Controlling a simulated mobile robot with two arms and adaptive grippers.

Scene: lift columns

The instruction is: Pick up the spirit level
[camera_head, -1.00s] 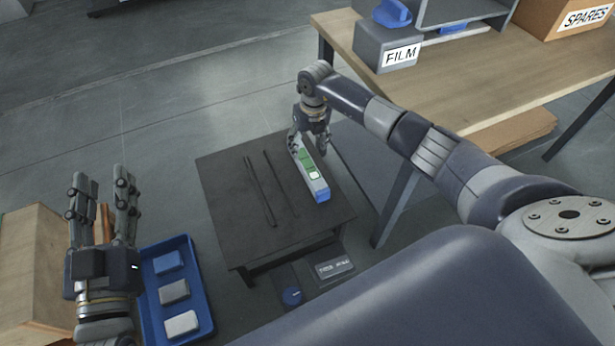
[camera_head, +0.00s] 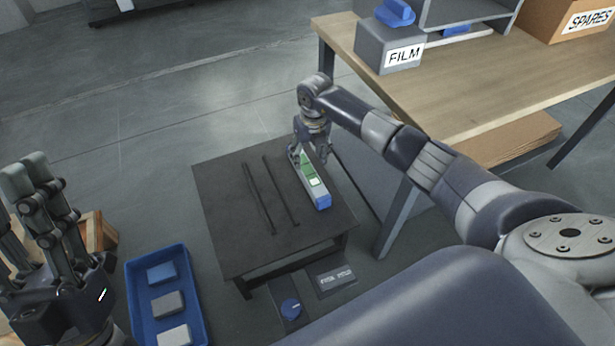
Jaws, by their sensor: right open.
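The spirit level (camera_head: 315,182) is a grey bar with a green middle, a pale window and a blue end cap. It lies on the low dark table (camera_head: 228,221), near its right side. My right gripper (camera_head: 309,160) is open at the far end of the level, with its fingers on either side of it. The far end of the level is partly hidden by the gripper. My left gripper (camera_head: 38,198) is at the left edge, far from the level, pointing up; its fingers look apart.
Two thin dark rods (camera_head: 268,190) lie on the low table left of the level. A blue tray (camera_head: 139,300) with several blocks stands on the floor. A wooden workbench (camera_head: 440,105) with a FILM box (camera_head: 388,55) and a SPARES box (camera_head: 566,18) stands at right.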

